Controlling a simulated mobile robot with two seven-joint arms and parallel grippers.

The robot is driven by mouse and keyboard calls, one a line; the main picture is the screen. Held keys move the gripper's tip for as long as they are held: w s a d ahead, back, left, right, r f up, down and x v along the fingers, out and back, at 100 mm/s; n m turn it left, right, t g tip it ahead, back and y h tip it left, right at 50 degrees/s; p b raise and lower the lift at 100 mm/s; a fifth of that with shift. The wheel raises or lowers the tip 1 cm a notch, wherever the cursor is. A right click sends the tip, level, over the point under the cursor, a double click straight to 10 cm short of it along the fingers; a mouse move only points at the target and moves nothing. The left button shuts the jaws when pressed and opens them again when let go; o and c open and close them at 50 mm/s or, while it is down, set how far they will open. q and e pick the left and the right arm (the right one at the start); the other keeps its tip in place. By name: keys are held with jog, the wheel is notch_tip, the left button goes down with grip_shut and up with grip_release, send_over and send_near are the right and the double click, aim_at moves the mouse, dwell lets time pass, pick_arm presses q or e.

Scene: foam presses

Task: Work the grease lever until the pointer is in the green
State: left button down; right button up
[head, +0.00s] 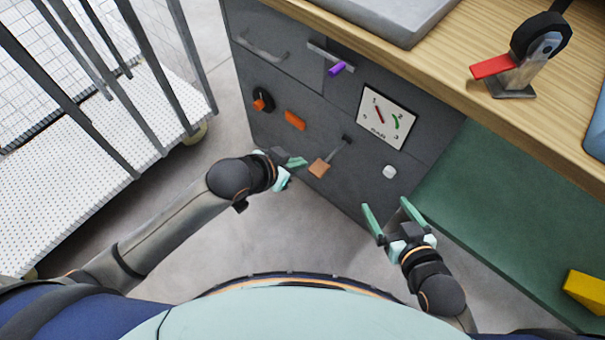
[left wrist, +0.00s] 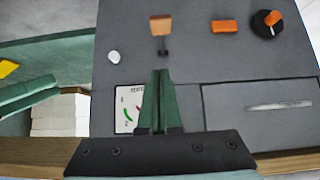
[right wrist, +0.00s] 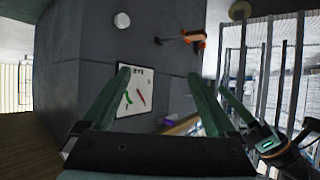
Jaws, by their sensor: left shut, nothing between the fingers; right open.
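The grease lever (head: 319,168) has a tan block handle on a thin grey arm and sticks out from the dark cabinet front; it also shows in the left wrist view (left wrist: 160,25) and right wrist view (right wrist: 195,41). The white gauge (head: 387,117) is above and right of it. Its red pointer (head: 379,113) lies left of the green arc (head: 398,122), apart from it. My left gripper (head: 301,162) is shut and empty, just left of the handle; contact cannot be told. My right gripper (head: 387,212) is open and empty, below the gauge, clear of the cabinet.
The cabinet front also carries an orange block (head: 295,120), a black-and-orange knob (head: 262,101), a purple handle (head: 338,69) and a white button (head: 390,172). A red-handled device (head: 513,75) stands on the wooden worktop. A barred cart (head: 120,110) stands at left. Floor below is clear.

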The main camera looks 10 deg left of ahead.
pick_arm(q)
jog(key=shift+a+f, duration=0.15)
jog(key=shift+a, duration=0.05)
pick_arm(e)
jog(key=shift+w+a+f, duration=0.1)
jog(key=shift+a, duration=0.05)
jog(key=w+r+n+t+y+b, duration=0.35)
jog(key=r+t, duration=0.35)
jog(key=r, duration=1)
pick_arm(q)
send_over(321, 166)
jog(key=s+a, duration=0.2)
jog(key=f, duration=0.7)
jog(key=shift+s+d+f+b, duration=0.1)
jog(key=shift+s+d+b, duration=0.1)
jog(key=shift+b, duration=0.2)
notch_tip(321, 166, down, 4)
jog(key=shift+r+b, duration=0.2)
jog(key=shift+b, duration=0.65)
jog(key=shift+f, duration=0.15)
pick_arm(e)
jog(key=s+a+r+n+t+y, duration=0.1)
jog(key=s+r+n+y, duration=0.2)
jog(key=r, duration=0.4)
jog(key=s+a+r+n+t+y, duration=0.1)
jog(key=s+r+n+t+y, duration=0.1)
jog(key=r+y, duration=0.3)
jog(key=shift+s+r+n+t, duration=0.3)
jog(key=shift+s+r+n, duration=0.45)
jog(key=shift+s+r, duration=0.1)
